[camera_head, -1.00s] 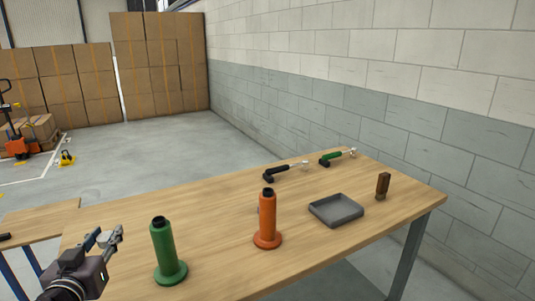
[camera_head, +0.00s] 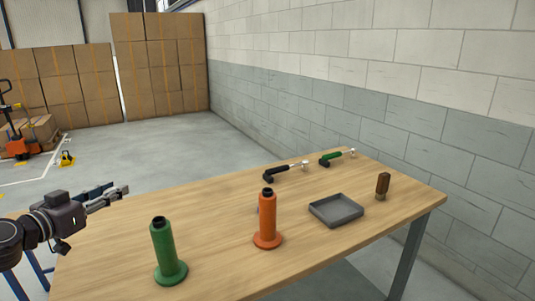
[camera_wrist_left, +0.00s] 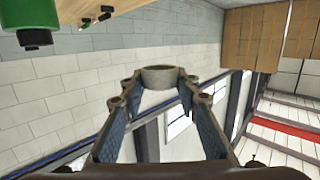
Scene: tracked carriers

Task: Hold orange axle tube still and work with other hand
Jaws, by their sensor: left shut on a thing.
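The orange axle tube (camera_head: 267,218) stands upright on its round flange near the middle of the table. My left gripper (camera_head: 118,193) is at the table's left edge, well apart from the orange tube and level with the tabletop or above it. It is shut on a grey ring (camera_wrist_left: 160,76), which shows between its fingertips in the left wrist view. A green axle tube (camera_head: 163,250) stands upright nearer the front left; its end also shows in the left wrist view (camera_wrist_left: 32,18). My right gripper is not in view.
A shallow grey tray (camera_head: 336,210) lies right of the orange tube. A brown-handled brush (camera_head: 382,186) stands farther right. A black-handled tool (camera_head: 284,172) and a green-handled tool (camera_head: 337,157) lie along the back edge. The wooden table (camera_head: 215,205) is clear between the tubes.

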